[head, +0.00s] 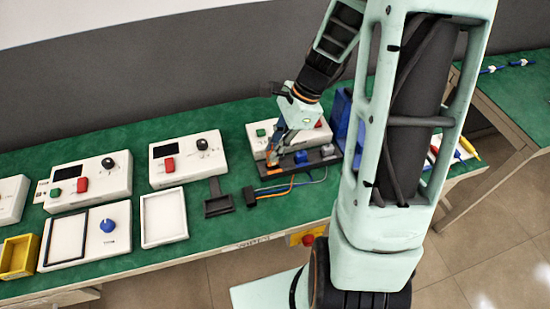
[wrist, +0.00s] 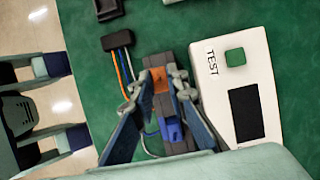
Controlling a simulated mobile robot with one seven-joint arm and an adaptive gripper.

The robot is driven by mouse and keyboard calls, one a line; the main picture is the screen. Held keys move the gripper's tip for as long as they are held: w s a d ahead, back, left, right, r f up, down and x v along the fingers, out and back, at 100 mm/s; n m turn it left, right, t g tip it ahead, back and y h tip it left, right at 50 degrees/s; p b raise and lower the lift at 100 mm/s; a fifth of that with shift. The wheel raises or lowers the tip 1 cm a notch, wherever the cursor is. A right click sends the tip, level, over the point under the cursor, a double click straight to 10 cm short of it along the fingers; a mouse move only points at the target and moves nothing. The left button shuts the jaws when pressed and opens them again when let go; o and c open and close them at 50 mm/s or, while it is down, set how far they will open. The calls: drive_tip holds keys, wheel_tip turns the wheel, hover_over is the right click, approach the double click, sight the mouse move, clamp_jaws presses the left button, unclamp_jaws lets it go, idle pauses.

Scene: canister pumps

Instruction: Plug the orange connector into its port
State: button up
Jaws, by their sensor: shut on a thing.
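The orange connector (wrist: 160,79) is between the fingertips of my gripper (wrist: 158,84), which is shut on it. In the head view my gripper (head: 277,146) reaches down to the left end of the dark port block (head: 293,168), with the orange connector (head: 272,158) at its tips. In the wrist view the connector overlaps one end of the dark block (wrist: 166,58). I cannot tell whether it is seated in a port or just above it. The port opening is hidden. The orange cable (head: 285,191) runs from the connector area to a black cable block (head: 249,196).
A blue connector (head: 300,156) sits on the same block, beside the orange one. A white TEST box (head: 257,137) with a green button stands right behind the block. A blue bin (head: 340,112) is close on the right.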

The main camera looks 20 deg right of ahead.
drive_tip(key=shift+f+b, duration=1.05)
drive_tip(key=shift+f, duration=0.4)
drive_tip(key=shift+s, duration=0.1)
drive_tip(key=shift+f, duration=0.2)
drive_tip(key=o, duration=0.8)
drive_tip(key=shift+o, duration=0.2)
drive_tip(key=p+v, duration=0.1)
drive_tip(key=v, duration=1.1)
drive_tip(key=shift+r+p, duration=0.25)
drive_tip(key=shift+p, duration=0.15)
drive_tip(key=shift+d, duration=0.1)
